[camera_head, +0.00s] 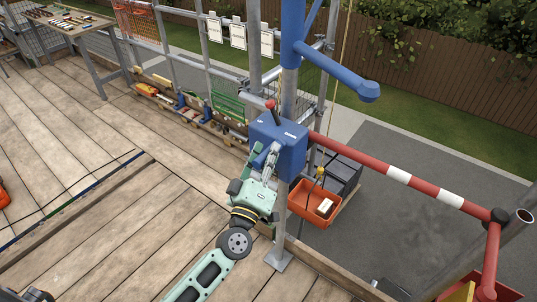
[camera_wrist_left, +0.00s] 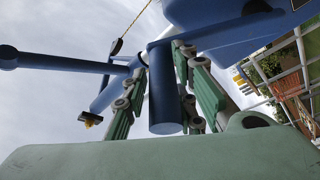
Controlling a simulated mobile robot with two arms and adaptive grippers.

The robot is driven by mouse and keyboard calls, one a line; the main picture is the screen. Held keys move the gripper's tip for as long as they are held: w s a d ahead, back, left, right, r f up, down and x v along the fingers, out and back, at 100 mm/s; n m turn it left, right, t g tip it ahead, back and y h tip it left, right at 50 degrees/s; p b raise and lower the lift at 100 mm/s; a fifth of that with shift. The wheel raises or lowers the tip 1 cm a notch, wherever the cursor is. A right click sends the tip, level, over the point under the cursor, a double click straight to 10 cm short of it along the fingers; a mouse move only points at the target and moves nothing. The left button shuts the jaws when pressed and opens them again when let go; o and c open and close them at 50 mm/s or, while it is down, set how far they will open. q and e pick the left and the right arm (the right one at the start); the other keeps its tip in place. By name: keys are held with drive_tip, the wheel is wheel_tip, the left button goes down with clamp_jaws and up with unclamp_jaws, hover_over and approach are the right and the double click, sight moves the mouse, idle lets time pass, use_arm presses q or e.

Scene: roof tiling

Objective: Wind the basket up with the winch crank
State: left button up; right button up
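The blue winch box (camera_head: 280,145) is fixed to a grey post at the platform edge, with a small red-knobbed lever (camera_head: 270,104) on top. My left gripper (camera_head: 265,160) is at its near side. In the left wrist view, its green fingers (camera_wrist_left: 163,75) close on both sides of the blue crank handle (camera_wrist_left: 165,105), whose round end points toward the camera. The orange basket (camera_head: 309,212) is beyond the platform edge, under a yellow hook (camera_head: 319,173), with a pale block inside. Its exact height is unclear.
A blue hoist arm (camera_head: 340,72) stands above the winch. The rope (camera_head: 344,35) runs beside it. A red-and-white rail (camera_head: 400,175) borders the right side. A table with tools (camera_head: 70,22) stands far left. The plank deck (camera_head: 90,140) is largely clear.

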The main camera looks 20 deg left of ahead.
use_arm(q)
clamp_jaws()
drive_tip(key=shift+d+f+b, duration=0.1)
drive_tip(key=shift+f+b, duration=0.05)
drive_tip(key=shift+b, duration=0.15)
drive_tip(key=shift+d+m, duration=0.1)
drive_tip(key=shift+m, duration=0.2)
